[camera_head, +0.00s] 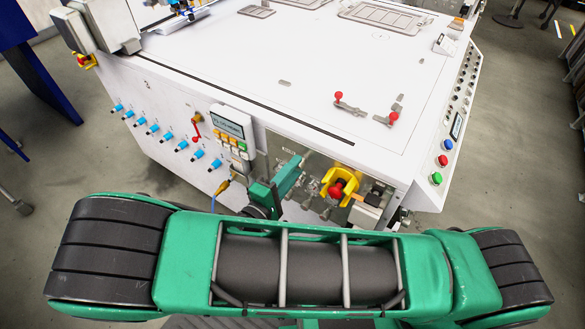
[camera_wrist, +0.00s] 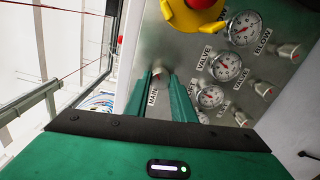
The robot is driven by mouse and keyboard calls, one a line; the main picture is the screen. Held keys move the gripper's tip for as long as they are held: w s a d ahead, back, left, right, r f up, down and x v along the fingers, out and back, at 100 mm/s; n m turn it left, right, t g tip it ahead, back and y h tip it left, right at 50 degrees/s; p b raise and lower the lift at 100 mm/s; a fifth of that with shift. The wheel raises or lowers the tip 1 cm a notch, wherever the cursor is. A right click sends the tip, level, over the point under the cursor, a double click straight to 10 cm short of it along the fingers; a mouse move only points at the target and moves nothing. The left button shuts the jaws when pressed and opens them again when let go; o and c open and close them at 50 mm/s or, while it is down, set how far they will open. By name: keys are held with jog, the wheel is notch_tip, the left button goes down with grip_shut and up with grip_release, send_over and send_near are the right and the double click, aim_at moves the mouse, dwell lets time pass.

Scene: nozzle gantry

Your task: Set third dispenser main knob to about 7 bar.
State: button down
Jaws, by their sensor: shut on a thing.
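The main knob (camera_wrist: 158,72) is a small pale knob on the grey metal panel in the wrist view, beside a label reading MAIN. My gripper (camera_wrist: 162,82) has its two green fingers on either side of this knob and is shut on it. Several round white gauges with red needles, such as the one marked BLOW (camera_wrist: 243,27), run down the panel to the right. Which gauge belongs to the main knob is unclear, and its pressure cannot be read. In the head view my gripper's green body (camera_head: 287,178) is at the panel recess, and the main knob is hidden.
A red emergency button in a yellow collar (camera_head: 338,186) sits just right of my gripper; it also shows in the wrist view (camera_wrist: 185,12). Other knobs (camera_wrist: 263,87) lie right of the gauges. A handheld control box (camera_head: 230,128) hangs on the white cabinet (camera_head: 180,100).

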jog(key=shift+a+f, duration=0.1)
jog(key=shift+f, duration=0.05)
jog(key=c, duration=1.5)
grip_release()
jog(key=v, duration=1)
jog(key=shift+s+a, duration=0.25)
